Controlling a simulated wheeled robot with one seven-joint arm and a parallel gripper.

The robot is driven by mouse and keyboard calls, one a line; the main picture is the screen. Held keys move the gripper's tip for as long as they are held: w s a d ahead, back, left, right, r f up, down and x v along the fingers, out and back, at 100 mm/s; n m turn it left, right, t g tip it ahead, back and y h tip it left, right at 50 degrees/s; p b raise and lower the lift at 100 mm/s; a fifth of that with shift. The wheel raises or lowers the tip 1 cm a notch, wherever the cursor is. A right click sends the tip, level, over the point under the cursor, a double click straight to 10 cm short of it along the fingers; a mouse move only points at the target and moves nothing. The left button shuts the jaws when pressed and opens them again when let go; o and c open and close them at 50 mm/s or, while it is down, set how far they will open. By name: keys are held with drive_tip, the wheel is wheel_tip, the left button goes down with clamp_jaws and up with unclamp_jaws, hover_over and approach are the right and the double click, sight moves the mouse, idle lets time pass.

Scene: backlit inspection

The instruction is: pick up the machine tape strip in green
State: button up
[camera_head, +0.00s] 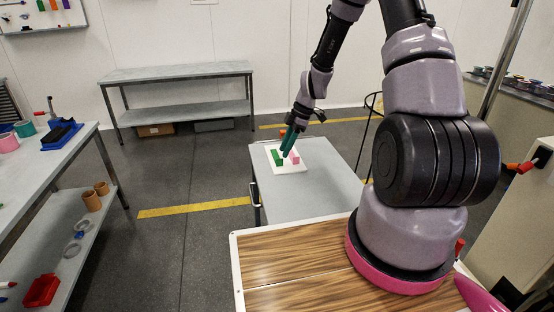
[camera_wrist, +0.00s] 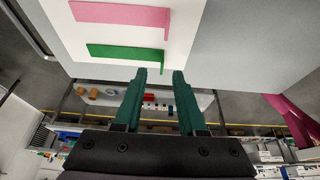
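The green machine tape strip (camera_head: 277,157) lies on a white board (camera_head: 289,169) on the grey table. In the wrist view the green strip (camera_wrist: 128,53) is a long flat bar with a short bent end at its right. A pink strip (camera_wrist: 122,14) lies parallel to it on the same board. My gripper (camera_wrist: 160,72) has two dark green fingers, open with an empty gap between them. In the wrist view the fingertips appear just below the right end of the green strip. In the head view my gripper (camera_head: 290,142) is over the board, partly covering the strips' far ends.
The grey table (camera_head: 318,194) is bare around the board. A workbench (camera_head: 38,165) with tools, cups and a blue tray stands at the left. A grey shelf table (camera_head: 180,72) stands at the back wall. A wood-topped surface (camera_head: 290,262) is in front.

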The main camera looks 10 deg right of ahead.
drive_tip(key=x, duration=0.4)
drive_tip(key=shift+s, duration=0.15)
clamp_jaws()
drive_tip(key=shift+r, duration=0.1)
wheel_tip(320, 180, up, 8)
drive_tip(key=shift+r, duration=0.25)
drive_tip(key=shift+d+r, duration=0.1)
drive_tip(key=shift+r, duration=0.2)
drive_tip(key=d+f+m+t+h, duration=0.1)
drive_tip(key=d+m, duration=0.3)
drive_tip(key=m, duration=0.5)
drive_tip(key=d+f+m+t+h, duration=0.1)
drive_tip(key=d+m+t+h, duration=0.2)
drive_tip(key=m, duration=0.6)
drive_tip(key=shift+s+d+f+h, duration=0.3)
drive_tip(key=shift+s+d+f, duration=0.1)
drive_tip(key=shift+d, duration=0.5)
